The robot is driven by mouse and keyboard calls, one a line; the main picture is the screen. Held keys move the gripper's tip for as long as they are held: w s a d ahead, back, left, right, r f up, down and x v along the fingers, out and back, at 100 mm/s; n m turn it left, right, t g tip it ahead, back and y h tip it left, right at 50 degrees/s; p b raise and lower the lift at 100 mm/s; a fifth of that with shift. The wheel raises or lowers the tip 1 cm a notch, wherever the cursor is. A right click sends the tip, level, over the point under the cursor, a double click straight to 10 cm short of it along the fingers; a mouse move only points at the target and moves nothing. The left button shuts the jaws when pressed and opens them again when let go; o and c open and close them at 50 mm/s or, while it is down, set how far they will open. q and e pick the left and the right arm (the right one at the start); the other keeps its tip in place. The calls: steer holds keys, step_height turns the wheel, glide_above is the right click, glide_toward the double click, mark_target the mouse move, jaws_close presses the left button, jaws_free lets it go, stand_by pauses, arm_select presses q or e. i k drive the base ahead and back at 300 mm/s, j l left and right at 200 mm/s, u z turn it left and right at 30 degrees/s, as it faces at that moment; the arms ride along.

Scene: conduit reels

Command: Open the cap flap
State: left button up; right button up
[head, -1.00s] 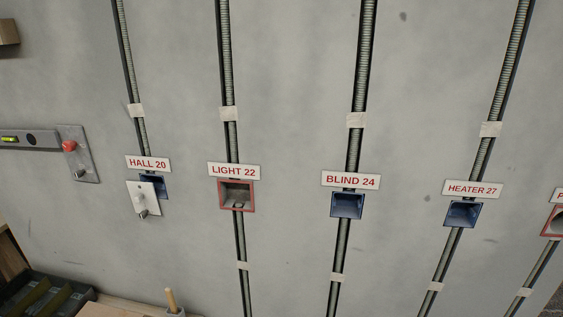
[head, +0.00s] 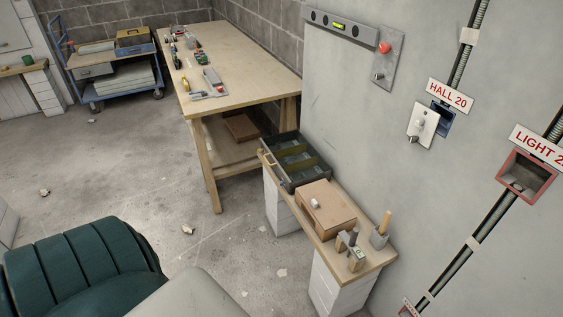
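I cannot tell for certain which part is the cap flap. A white plate (head: 422,125) with a small metal knob hangs tilted in front of the blue wall box (head: 445,121) under the HALL 20 label (head: 450,95), covering part of it. A grey metal plate (head: 385,72) with a red knob and a lower metal peg is on the wall farther left. The red-framed box (head: 524,178) under the LIGHT 22 label (head: 540,145) is open at the front. Neither of my grippers is in view.
A narrow bench (head: 375,262) along the wall holds a dark green compartment tray (head: 283,181), a brown box (head: 327,210) and a grey cup (head: 379,238) with a wooden handle. A workbench (head: 230,65) with tools and a blue trolley (head: 101,95) stand behind. Floor left of the benches is mostly clear.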

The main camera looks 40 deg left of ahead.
mark_target(330, 209)
steer(key=u, duration=0.95)
